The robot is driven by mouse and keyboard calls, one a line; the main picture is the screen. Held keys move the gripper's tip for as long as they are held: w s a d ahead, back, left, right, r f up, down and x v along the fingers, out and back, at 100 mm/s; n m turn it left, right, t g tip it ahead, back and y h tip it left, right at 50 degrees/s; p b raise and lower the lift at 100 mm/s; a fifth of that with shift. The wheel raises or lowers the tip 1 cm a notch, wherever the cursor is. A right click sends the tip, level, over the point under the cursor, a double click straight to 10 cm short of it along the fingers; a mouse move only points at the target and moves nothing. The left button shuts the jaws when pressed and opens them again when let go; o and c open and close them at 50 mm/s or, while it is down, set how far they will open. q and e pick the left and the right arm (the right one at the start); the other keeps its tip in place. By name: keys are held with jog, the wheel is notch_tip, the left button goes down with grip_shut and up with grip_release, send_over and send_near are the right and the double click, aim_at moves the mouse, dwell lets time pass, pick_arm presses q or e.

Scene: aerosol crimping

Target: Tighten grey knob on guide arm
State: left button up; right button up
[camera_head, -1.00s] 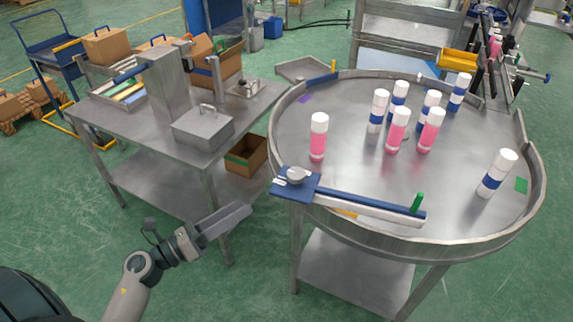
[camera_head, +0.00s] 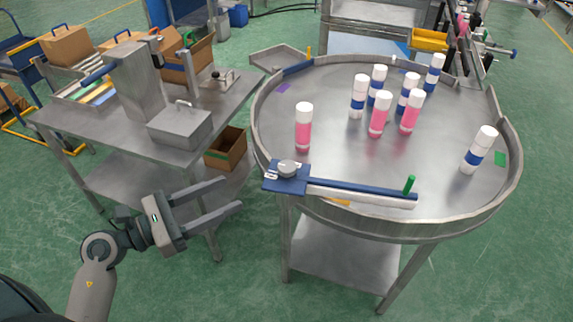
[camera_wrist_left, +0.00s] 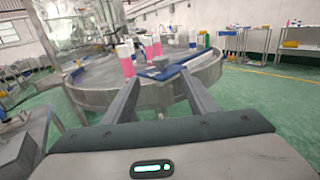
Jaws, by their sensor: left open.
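The grey knob (camera_head: 288,168) sits on the blue mounting plate (camera_head: 272,183) at the near left rim of the round table. The blue and white guide arm (camera_head: 350,191) runs right from the plate along the near rim, with a green peg (camera_head: 409,185) near its end. My left gripper (camera_head: 234,198) is open and empty, left of and a little below the knob in the picture, apart from it. In the left wrist view, the knob (camera_wrist_left: 160,62) and plate appear ahead between the two open fingers. My right gripper is not in view.
The round metal table (camera_head: 240,120) carries several pink and blue-banded white canisters (camera_head: 303,125). At the left stands a steel bench (camera_head: 95,125) with a press and a grey box (camera_head: 180,126). A cardboard box (camera_head: 226,148) sits on its lower shelf. Green floor (camera_head: 150,290) is clear in front.

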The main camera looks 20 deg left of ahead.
pick_arm(q)
jog(key=p, duration=0.3)
send_near(279, 171)
jog(key=x, duration=0.2)
jog(key=p+x, duration=0.3)
jog(key=x, duration=0.6)
jog(key=shift+w+p, duration=0.15)
jog(key=shift+p, duration=0.2)
jog(key=shift+w+d, duration=0.35)
jog(key=shift+d, duration=0.05)
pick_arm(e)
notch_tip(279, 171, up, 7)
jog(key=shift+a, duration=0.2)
pick_arm(q)
jog(key=shift+c, duration=0.6)
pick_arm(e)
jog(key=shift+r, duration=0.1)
pick_arm(q)
jog(key=c, duration=0.9)
jog(key=shift+c, duration=0.2)
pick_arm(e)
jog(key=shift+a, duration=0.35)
